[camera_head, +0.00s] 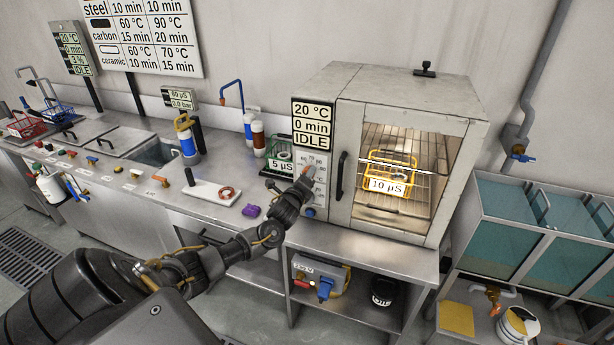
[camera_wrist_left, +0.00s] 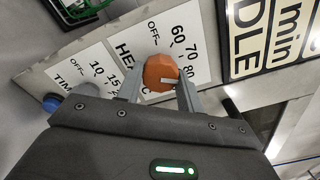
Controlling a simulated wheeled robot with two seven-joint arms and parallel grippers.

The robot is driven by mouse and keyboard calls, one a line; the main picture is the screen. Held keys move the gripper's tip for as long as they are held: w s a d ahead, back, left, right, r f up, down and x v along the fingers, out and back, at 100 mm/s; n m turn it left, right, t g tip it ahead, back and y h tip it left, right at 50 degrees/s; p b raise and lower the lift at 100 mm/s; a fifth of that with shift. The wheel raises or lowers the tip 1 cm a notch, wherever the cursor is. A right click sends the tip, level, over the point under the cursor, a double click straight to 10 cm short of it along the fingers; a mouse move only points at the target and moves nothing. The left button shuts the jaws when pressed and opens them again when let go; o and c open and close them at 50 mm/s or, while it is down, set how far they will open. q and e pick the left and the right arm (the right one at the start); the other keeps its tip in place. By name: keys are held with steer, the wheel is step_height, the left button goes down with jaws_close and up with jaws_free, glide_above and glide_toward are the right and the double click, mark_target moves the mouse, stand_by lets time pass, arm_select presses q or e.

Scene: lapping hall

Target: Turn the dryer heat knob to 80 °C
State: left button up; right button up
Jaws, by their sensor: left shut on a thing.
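The dryer (camera_head: 385,90) stands at the back centre with its glass door shut. Its display (camera_head: 313,123) reads 20 °C, 0 min, IDLE. In the left wrist view the orange heat knob (camera_wrist_left: 160,70) sits on a white scale plate marked OFF, 60, 70, 80 and HEAT. A pale mark on the knob's face lies towards the 80 side, but its exact setting is hard to tell. My left gripper (camera_wrist_left: 158,84) is shut on this knob, one finger on each side; in the head view it (camera_head: 303,183) reaches the dryer's front panel. My right gripper is not in view.
A blue knob (camera_head: 310,212) sits below on the same panel, beside the time scale. The dryer door handle (camera_head: 341,176) is just right. A yellow basket (camera_head: 390,172) tagged 10 µS stands inside. A green basket (camera_head: 280,160) tagged 5 µS stands left of the dryer.

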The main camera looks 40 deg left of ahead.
arm_select(q)
steer(key=shift+m, duration=0.9)
steer(key=o, duration=1)
steer(key=b+v, duration=0.2)
steer(key=v, duration=0.8)
steer(key=shift+s+d, duration=0.2)
steer(key=shift+s, duration=0.15)
